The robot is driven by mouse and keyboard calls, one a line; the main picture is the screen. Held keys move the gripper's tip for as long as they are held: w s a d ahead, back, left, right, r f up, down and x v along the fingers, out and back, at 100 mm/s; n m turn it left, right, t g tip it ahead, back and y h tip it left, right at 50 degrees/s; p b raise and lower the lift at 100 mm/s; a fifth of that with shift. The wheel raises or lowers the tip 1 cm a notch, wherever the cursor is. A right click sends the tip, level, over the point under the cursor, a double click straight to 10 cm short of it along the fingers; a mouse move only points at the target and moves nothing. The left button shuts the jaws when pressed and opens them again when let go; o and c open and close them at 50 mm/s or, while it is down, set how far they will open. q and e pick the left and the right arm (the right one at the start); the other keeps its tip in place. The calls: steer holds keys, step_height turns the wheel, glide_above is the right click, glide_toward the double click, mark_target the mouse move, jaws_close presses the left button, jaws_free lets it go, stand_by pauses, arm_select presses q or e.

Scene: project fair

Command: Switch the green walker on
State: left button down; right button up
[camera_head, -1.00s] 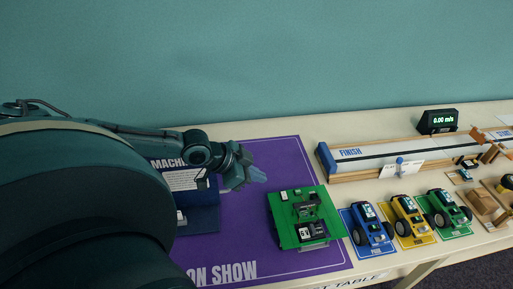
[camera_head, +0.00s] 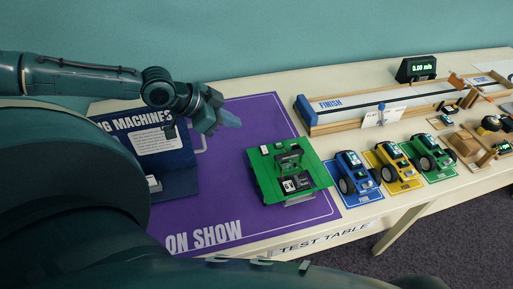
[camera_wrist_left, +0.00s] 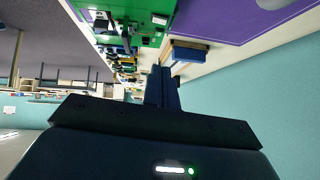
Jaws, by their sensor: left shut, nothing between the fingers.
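The green walker (camera_head: 312,177), a flat green body with a black mechanism and a black-and-white label, stands on the purple mat (camera_head: 235,183). A small white part (camera_head: 265,150) sits at its back left corner. I cannot read any switch setting. My left gripper (camera_head: 226,119) is shut and empty, above the mat, behind and to the left of the walker and apart from it. In the left wrist view, the shut fingers (camera_wrist_left: 162,88) point toward the table, with green of the walker (camera_wrist_left: 150,38) at the top. My right gripper is out of view.
A blue display stand (camera_head: 180,180) is left of the walker, close to my left arm. Blue (camera_head: 357,172), yellow (camera_head: 391,167) and green (camera_head: 432,157) cars stand to the right. A wooden-sided track (camera_head: 340,115) and a speed display (camera_head: 417,69) are behind them.

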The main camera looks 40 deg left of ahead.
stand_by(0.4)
arm_select(q)
glide_above(258, 151)
steer(key=f, duration=0.6)
steer(key=shift+s+f+b, duration=0.2)
steer(key=shift+s+b, duration=0.1)
steer(key=shift+s, duration=0.05)
steer(key=f, duration=0.3)
steer(key=shift+w+f, duration=0.25)
steer(key=shift+f, duration=0.55)
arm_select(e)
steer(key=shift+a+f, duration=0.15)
